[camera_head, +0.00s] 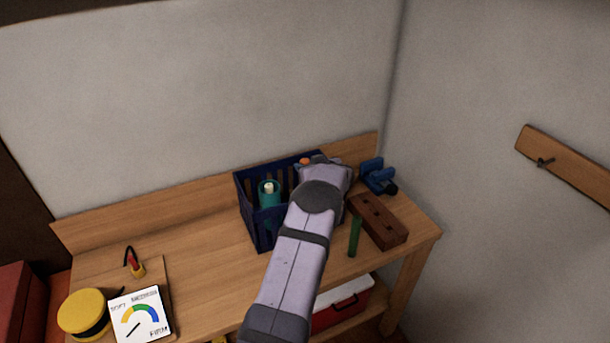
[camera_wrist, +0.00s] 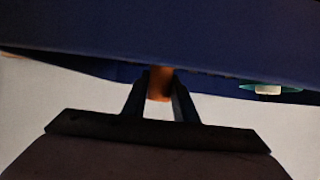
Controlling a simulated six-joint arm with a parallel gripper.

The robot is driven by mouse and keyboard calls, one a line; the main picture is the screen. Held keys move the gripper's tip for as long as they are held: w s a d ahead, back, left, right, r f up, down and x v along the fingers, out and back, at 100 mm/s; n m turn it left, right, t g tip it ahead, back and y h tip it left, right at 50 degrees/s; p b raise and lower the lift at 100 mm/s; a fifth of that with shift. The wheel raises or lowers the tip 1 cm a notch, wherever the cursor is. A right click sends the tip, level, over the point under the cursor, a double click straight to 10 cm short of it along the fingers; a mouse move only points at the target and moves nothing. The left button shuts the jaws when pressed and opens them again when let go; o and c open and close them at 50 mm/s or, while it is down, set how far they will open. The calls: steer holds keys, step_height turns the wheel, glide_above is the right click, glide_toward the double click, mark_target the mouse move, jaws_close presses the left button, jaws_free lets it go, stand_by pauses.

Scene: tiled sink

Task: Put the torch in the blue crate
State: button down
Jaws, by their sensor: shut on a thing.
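The dark blue crate (camera_head: 262,232) stands on the wooden bench against the back board. My gripper (camera_head: 320,165) is at the crate's back right, and my arm covers the crate's right side. In the wrist view my gripper (camera_wrist: 159,97) is shut on an orange-brown cylinder, apparently the torch (camera_wrist: 161,82). The blue crate (camera_wrist: 120,45) fills the top of that view, close to the fingers. A small orange part of the torch (camera_head: 305,161) shows beside my gripper in the head view. Most of the torch is hidden, and I cannot tell its height over the crate floor.
A teal bottle with a pale top (camera_head: 268,193) is in the crate's left part. Right of my arm are a brown block with holes (camera_head: 378,220), a green rod (camera_head: 355,237) and a blue clamp-like tool (camera_head: 377,177). A dial gauge (camera_head: 140,314) lies at front left.

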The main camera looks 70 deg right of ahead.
steer(key=shift+f+p, duration=0.55)
steer(key=shift+f, duration=1.35)
steer(key=shift+f, duration=0.15)
steer(key=c, duration=1.4)
jaws_free()
steer(key=shift+c, duration=0.2)
steer(key=shift+r, duration=0.25)
steer(key=b+v, duration=0.3)
steer(key=v, duration=0.9)
steer(key=shift+f, duration=0.1)
